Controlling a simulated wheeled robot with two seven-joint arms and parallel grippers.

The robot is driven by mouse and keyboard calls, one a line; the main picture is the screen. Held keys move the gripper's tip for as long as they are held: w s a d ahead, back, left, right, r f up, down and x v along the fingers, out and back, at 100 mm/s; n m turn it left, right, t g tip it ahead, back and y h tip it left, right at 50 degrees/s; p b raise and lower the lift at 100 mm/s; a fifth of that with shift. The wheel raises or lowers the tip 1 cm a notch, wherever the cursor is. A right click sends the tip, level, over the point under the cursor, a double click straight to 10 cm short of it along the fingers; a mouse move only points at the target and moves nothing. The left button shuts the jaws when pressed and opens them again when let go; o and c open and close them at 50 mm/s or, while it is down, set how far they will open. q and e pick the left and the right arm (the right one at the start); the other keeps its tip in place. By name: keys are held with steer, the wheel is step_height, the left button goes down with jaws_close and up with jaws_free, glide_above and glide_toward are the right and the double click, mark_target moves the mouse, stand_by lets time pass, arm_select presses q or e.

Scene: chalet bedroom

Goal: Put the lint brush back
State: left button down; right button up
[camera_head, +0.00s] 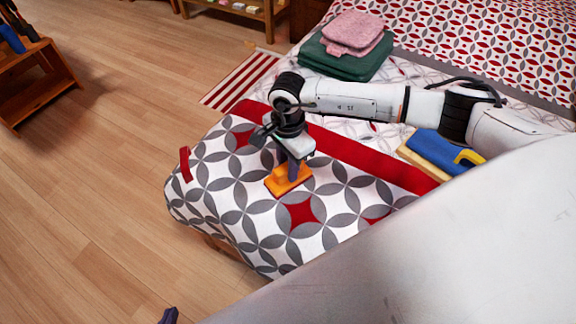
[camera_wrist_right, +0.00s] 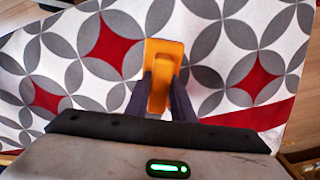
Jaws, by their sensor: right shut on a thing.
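An orange lint brush (camera_head: 287,181) is at the patterned bed cover near the corner of the bed. It also shows in the right wrist view (camera_wrist_right: 165,58), between the dark fingers. My right gripper (camera_head: 294,166) points down from above and is shut on the brush. I cannot tell whether the brush rests on the cover or hangs just above it. Only a dark fingertip of my left gripper (camera_head: 168,316) shows at the bottom edge; whether it is open or shut is not visible.
Folded pink (camera_head: 353,33) and green (camera_head: 345,54) cloths lie on the bed (camera_head: 250,246). A red strip (camera_head: 186,164) hangs at the bed corner. A wooden rack (camera_head: 35,84) stands left; the floor between is clear.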

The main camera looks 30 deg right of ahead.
steer(key=shift+f, duration=0.1)
steer(key=o, duration=0.6)
steer(key=shift+f, duration=0.1)
steer(key=shift+c, duration=0.2)
steer(key=o, duration=0.4)
steer(key=shift+o, duration=0.2)
steer(key=shift+r, duration=0.2)
steer(key=shift+r, duration=0.25)
step_height(320, 180, up, 12)
steer(key=shift+f, duration=0.2)
